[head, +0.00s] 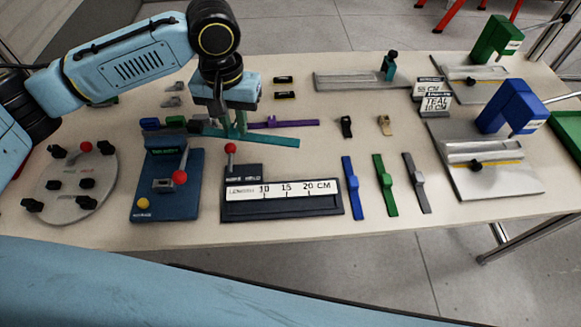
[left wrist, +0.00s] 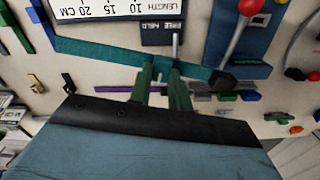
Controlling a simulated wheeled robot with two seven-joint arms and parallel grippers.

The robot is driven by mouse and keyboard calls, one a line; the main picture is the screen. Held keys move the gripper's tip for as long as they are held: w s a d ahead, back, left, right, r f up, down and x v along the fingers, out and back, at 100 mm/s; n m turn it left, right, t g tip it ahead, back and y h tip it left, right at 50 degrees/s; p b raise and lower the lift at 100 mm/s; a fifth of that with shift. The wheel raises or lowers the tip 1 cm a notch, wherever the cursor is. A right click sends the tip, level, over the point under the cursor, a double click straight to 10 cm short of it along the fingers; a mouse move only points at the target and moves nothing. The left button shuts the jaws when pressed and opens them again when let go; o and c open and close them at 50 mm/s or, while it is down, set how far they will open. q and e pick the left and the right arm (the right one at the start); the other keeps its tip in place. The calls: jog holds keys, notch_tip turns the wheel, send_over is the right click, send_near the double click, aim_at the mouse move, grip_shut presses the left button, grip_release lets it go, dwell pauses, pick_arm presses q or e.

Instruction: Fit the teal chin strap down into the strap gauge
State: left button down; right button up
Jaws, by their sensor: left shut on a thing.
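My left gripper (head: 236,131) is shut on the teal chin strap (head: 273,139), a long flat band lying crosswise between the fingers. The strap is behind the strap gauge and in front of the purple strap; its exact height above the table is hard to tell. The gauge (head: 283,213) is a dark block with a white 10, 15, 20 cm scale and a red-knobbed lever at its left. In the left wrist view the fingers (left wrist: 160,88) pinch the strap (left wrist: 100,53), and the gauge's scale (left wrist: 110,10) shows at the top. My right gripper is not in view.
A blue fixture (head: 167,205) with a red knob stands left of the gauge, beside a round plate (head: 72,201). Blue (head: 351,187), green (head: 384,185) and grey (head: 416,183) straps lie to its right. A purple strap (head: 290,124) lies behind. Blue (head: 512,103) and green (head: 497,38) presses stand at right.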

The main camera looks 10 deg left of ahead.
pick_arm(q)
jog(key=s+d+f+n+p, duration=0.2)
jog(key=s+d+f+p, duration=0.3)
jog(key=p, duration=0.9)
jog(key=s+d, duration=0.2)
jog(key=d, duration=0.2)
jog(key=shift+s+d+n, duration=0.2)
jog(key=shift+n, duration=0.2)
jog(key=shift+f+b, duration=0.6)
jog(key=shift+f, duration=2.35)
